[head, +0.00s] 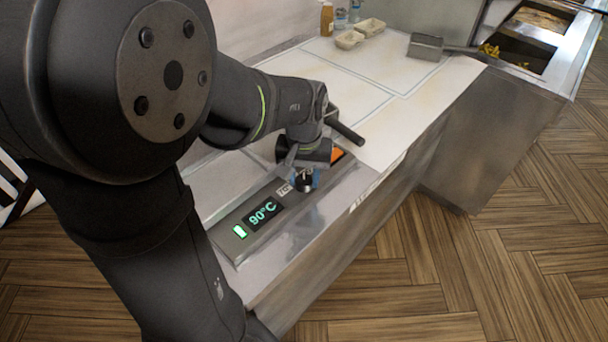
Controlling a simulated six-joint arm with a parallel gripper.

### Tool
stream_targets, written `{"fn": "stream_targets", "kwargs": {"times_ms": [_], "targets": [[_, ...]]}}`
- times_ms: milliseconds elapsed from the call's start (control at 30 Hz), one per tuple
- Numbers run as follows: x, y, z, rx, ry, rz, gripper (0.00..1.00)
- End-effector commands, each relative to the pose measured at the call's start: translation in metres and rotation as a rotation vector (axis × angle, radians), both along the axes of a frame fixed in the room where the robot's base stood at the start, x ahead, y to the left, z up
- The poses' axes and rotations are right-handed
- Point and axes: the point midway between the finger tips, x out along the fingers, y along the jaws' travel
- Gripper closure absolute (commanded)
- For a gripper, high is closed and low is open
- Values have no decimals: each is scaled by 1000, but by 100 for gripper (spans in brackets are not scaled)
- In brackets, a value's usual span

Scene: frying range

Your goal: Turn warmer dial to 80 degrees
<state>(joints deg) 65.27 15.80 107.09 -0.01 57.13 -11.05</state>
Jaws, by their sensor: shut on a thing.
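The warmer's control panel (237,252) runs along the front edge of the counter. Its display (263,213) reads 90°C in green, with a lit green indicator (240,231) beside it. The black warmer dial (304,184) sits on the panel to the right of the display. My gripper (305,179) points down at the dial and is shut on it. The arm and gripper cover much of the dial, so its pointer is hard to make out. Part of a number scale shows next to it.
The white counter top (390,95) behind the panel is mostly clear. A metal scoop (426,46), two small trays (350,39) and a sauce bottle (327,19) stand at the back. A fryer bay (525,45) with fries is at far right. An orange panel part (337,155) lies just beyond the gripper.

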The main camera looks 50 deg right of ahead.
Motion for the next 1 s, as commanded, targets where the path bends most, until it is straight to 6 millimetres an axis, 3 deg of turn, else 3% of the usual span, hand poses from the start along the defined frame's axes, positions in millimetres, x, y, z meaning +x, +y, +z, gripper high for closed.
{"fn": "stream_targets", "kwargs": {"times_ms": [600,1000], "targets": [[0,0,1,-2,-1,545,86],[0,-1,1,-2,-1,739,86]]}}
